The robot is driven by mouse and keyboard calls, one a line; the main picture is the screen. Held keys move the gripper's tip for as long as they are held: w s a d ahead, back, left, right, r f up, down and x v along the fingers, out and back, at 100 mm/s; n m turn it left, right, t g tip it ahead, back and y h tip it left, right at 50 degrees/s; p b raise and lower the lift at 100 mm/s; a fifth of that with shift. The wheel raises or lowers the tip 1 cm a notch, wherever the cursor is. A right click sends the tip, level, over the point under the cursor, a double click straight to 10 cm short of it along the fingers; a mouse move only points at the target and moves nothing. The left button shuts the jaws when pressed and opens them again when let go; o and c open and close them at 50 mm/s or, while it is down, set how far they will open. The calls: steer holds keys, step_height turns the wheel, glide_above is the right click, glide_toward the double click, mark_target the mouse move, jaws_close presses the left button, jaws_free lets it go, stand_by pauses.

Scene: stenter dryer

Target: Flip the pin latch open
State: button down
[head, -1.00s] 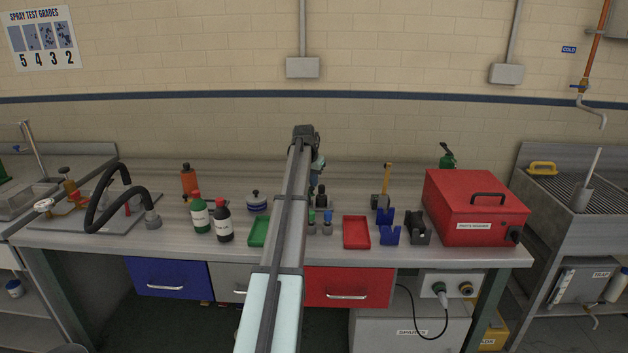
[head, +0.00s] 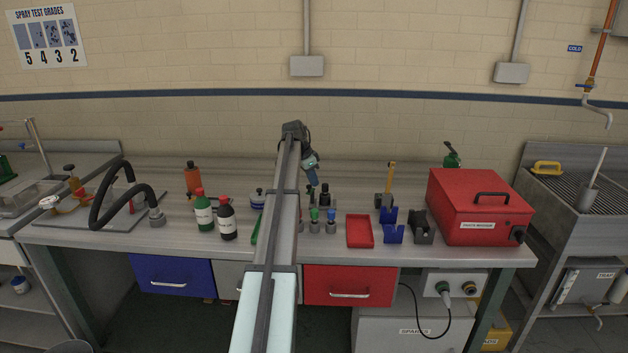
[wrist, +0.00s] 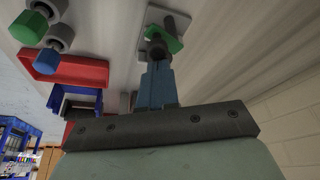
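A green plate with dark round posts (wrist: 163,40) shows in the wrist view, just beyond my fingertips; it looks like the pin latch, though I cannot be sure. My gripper (wrist: 157,66) has its two blue fingers together, with no gap visible. The tips are close to a dark round part below the green plate; I cannot tell whether they touch. In the head view my gripper (head: 314,182) points down at the back of the bench, beside small dark fittings (head: 324,196). The latch's detail is too small there, and my arm hides part of the bench.
Green-capped (head: 314,215) and blue-capped (head: 331,216) fittings stand in front of the gripper. A red tray (head: 360,231), blue holders (head: 393,234) and a red box (head: 478,207) are to the right. Bottles (head: 203,213) stand left. The back of the bench is fairly clear.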

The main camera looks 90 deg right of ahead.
mark_target(327, 184)
steer(key=shift+w, duration=0.2)
stand_by(0.6)
steer(key=shift+s, duration=0.1)
steer(key=s, duration=0.1)
steer(key=s+d, duration=0.1)
steer(key=s+r, duration=0.1)
steer(key=s, duration=0.1)
steer(key=shift+d, duration=0.15)
steer(key=v, duration=1)
steer(key=shift+w+d, duration=0.3)
steer(key=shift+w, duration=0.05)
steer(key=shift+f, duration=0.15)
